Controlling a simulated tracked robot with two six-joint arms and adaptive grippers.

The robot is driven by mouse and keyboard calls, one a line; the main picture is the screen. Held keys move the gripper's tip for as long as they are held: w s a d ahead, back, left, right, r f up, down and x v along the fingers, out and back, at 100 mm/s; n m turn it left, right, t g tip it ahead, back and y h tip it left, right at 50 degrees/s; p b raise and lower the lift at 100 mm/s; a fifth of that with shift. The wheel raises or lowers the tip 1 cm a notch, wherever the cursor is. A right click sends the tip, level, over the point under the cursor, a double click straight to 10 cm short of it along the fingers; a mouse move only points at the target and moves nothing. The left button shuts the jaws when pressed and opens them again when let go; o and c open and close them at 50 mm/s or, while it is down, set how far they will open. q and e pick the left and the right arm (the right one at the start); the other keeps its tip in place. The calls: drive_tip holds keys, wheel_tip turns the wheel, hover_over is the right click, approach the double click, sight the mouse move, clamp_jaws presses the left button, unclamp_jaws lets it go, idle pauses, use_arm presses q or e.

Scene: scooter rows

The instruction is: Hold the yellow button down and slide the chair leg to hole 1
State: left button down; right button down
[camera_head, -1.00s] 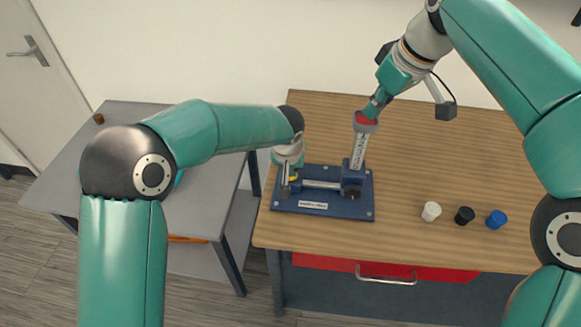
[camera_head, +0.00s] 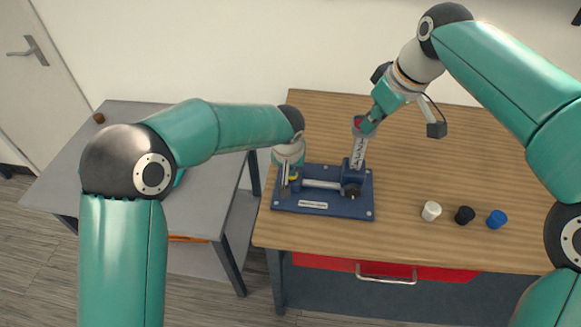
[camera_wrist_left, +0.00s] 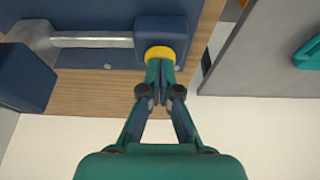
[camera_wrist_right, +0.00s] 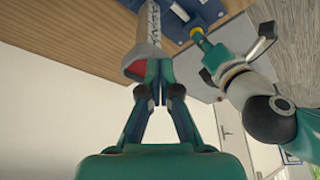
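The chair leg (camera_head: 359,148) is a light grey tube with dark lettering and a red end, standing slightly tilted in a dark blue block (camera_head: 353,177). Its flared red end also shows in the right wrist view (camera_wrist_right: 141,67). My right gripper (camera_head: 372,117) has its fingertips close together at the rim of that end and appears to pinch it. The yellow button (camera_wrist_left: 159,53) is on a blue block at the base's left end. My left gripper (camera_wrist_left: 160,68) is shut, its fingertips against the button. How deep the button is pressed cannot be told. Hole 1 is not discernible.
The blue base plate (camera_head: 324,207) sits on the wooden table (camera_head: 430,150) near its left edge. A white cap (camera_head: 431,211), a black cap (camera_head: 464,215) and a blue cap (camera_head: 496,219) stand to its right. A grey table (camera_head: 75,170) is at left across a gap.

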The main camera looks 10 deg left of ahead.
sight(366, 137)
use_arm(q)
drive_tip(key=shift+f, duration=0.1)
use_arm(e)
drive_tip(key=shift+f, duration=4.25)
drive_tip(key=shift+r, duration=2.55)
